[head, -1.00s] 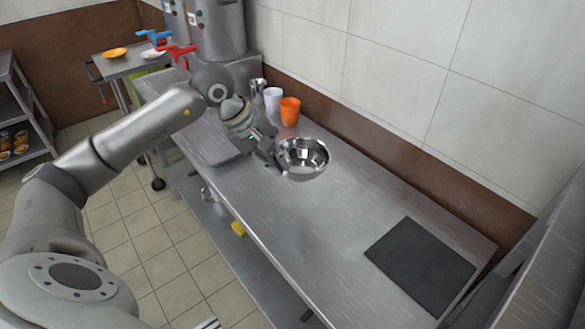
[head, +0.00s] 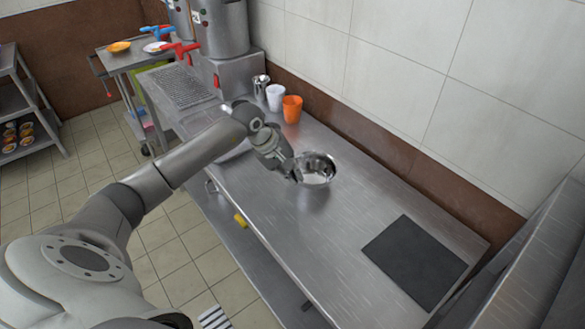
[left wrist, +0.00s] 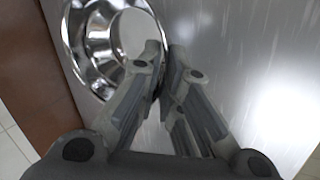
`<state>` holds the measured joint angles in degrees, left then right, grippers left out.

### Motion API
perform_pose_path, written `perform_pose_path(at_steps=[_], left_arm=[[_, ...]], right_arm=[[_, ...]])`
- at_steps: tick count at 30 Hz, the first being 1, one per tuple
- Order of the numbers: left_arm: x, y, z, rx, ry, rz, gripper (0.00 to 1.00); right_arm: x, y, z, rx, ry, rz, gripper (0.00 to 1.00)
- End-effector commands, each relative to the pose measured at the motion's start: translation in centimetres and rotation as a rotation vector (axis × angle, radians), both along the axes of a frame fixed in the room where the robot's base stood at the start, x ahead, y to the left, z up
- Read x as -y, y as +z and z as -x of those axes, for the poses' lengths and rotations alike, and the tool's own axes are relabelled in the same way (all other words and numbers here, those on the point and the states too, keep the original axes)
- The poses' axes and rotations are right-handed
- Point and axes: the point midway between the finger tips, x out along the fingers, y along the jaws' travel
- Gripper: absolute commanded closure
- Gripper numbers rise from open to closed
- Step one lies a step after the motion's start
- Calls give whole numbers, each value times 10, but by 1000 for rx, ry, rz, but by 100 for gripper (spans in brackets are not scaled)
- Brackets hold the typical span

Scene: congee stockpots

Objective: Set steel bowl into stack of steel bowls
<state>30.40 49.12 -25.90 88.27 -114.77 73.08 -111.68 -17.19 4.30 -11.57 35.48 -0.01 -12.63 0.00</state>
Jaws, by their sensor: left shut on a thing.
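A shiny steel bowl (head: 318,168) is over the middle of the steel counter. My left gripper (head: 298,174) is shut on its near-left rim. The bowl's opening faces up toward the head camera; I cannot tell whether its base touches the counter. In the left wrist view the bowl (left wrist: 85,38) fills the upper left, and my left fingers (left wrist: 163,55) pinch its rim. I cannot make out a separate stack of steel bowls in either view. My right gripper is not in view.
A black mat (head: 414,262) lies right on the counter (head: 340,235). Behind the bowl stand an orange cup (head: 292,109), a white cup (head: 275,97) and metal cups (head: 260,88). Steel dispensers (head: 220,30) stand at the back. The counter between bowl and mat is clear.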

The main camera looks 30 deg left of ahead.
Motion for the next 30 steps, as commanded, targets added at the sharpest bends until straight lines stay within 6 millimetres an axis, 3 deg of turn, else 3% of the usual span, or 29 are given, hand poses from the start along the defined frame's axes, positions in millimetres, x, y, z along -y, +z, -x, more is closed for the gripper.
perform_pose_path(at_steps=[8, 9, 14, 25, 30], left_arm=[[0, -3, -1, 2, 0, 0, 100], [0, -2, 0, 2, 0, 1, 91], [0, -2, 0, 1, 0, 1, 72], [0, 1, 0, 1, 0, 1, 72], [-8, 18, 6, 6, 1, -3, 72]], right_arm=[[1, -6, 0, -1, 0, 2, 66], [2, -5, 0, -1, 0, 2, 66], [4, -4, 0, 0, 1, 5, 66], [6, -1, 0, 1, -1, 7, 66], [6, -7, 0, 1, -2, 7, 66]])
